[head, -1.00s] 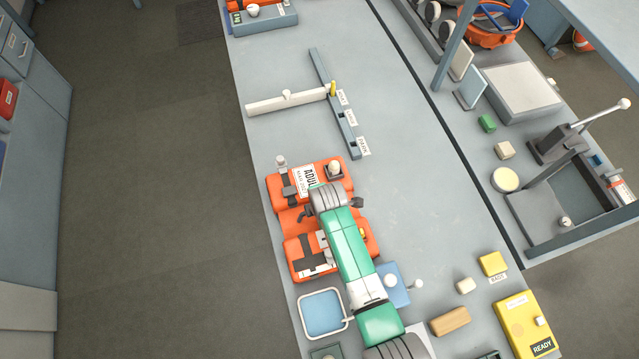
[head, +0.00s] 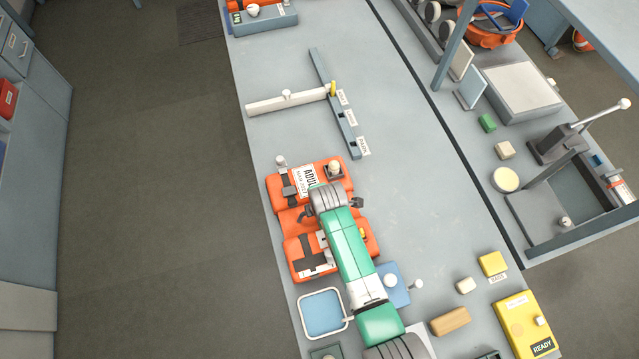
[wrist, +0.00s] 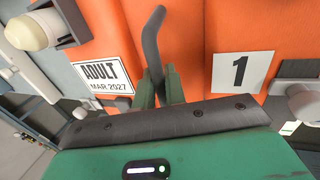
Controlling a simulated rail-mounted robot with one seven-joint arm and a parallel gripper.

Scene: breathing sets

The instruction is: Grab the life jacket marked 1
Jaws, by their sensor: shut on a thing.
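An orange life jacket (head: 285,203) lies on the grey bench under my arm. In the head view it has a white label starting "ADUL" and dark straps. In the wrist view the orange jacket (wrist: 205,30) fills the far side, with a card "ADULT MAR 2027" (wrist: 103,78) at left and a card marked "1" (wrist: 240,72) at right. My gripper (wrist: 160,88) is shut on a dark bent loop (wrist: 152,45) that stands against the jacket between the two cards. My arm hides part of the jacket in the head view.
A blue tray (head: 323,313) and a blue block (head: 393,285) lie close to the jacket. A white bar (head: 285,102) and a slotted rail (head: 335,105) lie beyond it.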

